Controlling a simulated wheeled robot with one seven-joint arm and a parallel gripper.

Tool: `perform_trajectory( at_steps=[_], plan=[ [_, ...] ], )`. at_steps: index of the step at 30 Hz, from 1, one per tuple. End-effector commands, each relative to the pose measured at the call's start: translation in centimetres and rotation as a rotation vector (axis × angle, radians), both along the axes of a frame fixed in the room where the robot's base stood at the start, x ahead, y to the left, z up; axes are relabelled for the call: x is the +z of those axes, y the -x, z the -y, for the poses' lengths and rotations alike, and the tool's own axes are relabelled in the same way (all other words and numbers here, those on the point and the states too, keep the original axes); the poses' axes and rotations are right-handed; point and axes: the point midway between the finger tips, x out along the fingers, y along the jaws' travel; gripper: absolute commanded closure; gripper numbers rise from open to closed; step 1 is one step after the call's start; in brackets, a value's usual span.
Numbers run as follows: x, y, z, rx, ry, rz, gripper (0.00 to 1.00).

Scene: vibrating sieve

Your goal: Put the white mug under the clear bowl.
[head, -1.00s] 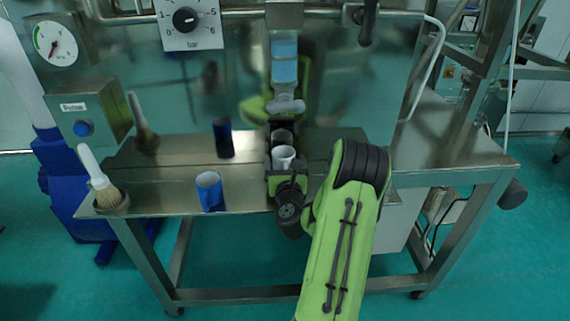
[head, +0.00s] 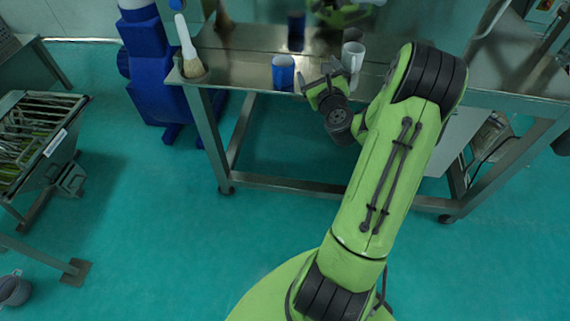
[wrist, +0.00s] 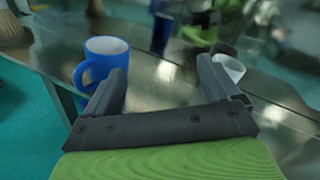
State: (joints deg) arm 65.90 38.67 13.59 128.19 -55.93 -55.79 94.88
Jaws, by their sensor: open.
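The white mug (head: 353,58) stands upright on the steel table in the head view. In the wrist view the white mug (wrist: 229,68) is partly hidden behind the right finger. My gripper (head: 323,74) is open and empty, left of the white mug and apart from it, near the table's front edge. In the wrist view, the space between the fingers of my gripper (wrist: 163,75) shows only bare table. I cannot make out the clear bowl in the current views.
A blue mug (head: 283,72) stands close to the left of my gripper; it also shows in the wrist view (wrist: 103,60). A brush (head: 188,55) stands at the table's left corner. The shiny steel back panel reflects the mugs. A metal rack (head: 70,110) stands at the far left.

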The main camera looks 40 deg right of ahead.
Motion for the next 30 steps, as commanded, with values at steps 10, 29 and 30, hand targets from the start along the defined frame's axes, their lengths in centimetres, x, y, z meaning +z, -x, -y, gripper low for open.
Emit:
perform_trajectory(
  at_steps=[10, 29, 30],
  plan=[
    [4.4, 4.4, -29.3, 1.055, 1.540, -0.739, 0.11],
    [4.5, 24.6, -31.7, 1.669, 2.381, -0.875, 0.11],
    [4.8, 24.6, -31.7, 1.668, 2.382, -0.875, 0.11]
  ],
)
